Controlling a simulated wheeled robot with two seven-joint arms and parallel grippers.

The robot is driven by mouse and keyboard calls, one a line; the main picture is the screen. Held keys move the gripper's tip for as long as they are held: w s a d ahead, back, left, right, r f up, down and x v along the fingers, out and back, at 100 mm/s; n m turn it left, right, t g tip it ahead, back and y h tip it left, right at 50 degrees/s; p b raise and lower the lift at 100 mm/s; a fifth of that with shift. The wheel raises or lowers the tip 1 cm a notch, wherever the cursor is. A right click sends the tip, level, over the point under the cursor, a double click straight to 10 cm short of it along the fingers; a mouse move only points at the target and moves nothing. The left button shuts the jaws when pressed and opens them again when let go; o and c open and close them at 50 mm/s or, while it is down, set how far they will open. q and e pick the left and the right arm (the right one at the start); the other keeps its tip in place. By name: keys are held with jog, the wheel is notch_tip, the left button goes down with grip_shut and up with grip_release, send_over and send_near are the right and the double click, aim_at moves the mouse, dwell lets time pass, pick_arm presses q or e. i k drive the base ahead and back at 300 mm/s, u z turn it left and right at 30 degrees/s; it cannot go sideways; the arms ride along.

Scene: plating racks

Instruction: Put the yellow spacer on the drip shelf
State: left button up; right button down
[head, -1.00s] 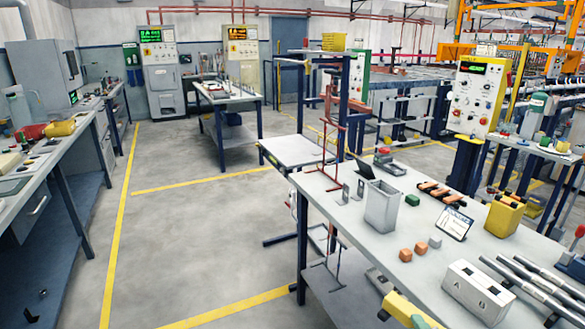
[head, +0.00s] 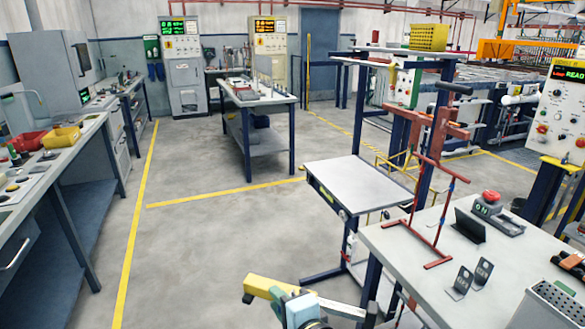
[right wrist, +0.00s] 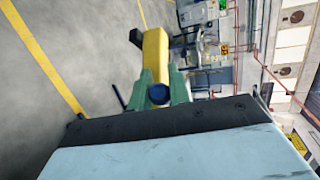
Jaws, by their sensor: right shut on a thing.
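The yellow spacer (head: 266,286) is a long yellow block at the bottom middle of the head view. It also shows in the right wrist view (right wrist: 156,52), between green fingers. My right gripper (head: 284,293) is shut on it and holds it out over the floor, clear of any surface. In the wrist view the fingers (right wrist: 160,76) partly hide its near end. A pale flat shelf (head: 352,184) on a blue frame, right of centre, may be the drip shelf; I cannot be sure. It looks empty and is apart from the spacer. My left gripper is out of view.
A red stand (head: 432,215) rises at the left of the right-hand table (head: 405,250). Blue posts with a high shelf holding a yellow bin (head: 428,37) stand behind the pale shelf. The floor to the left is open, with yellow lines.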

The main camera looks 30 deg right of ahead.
aim_at(350, 179)
jog(key=i, duration=1.7)
jog(key=z, duration=1.2)
jog(key=i, duration=1.4)
jog(key=z, duration=1)
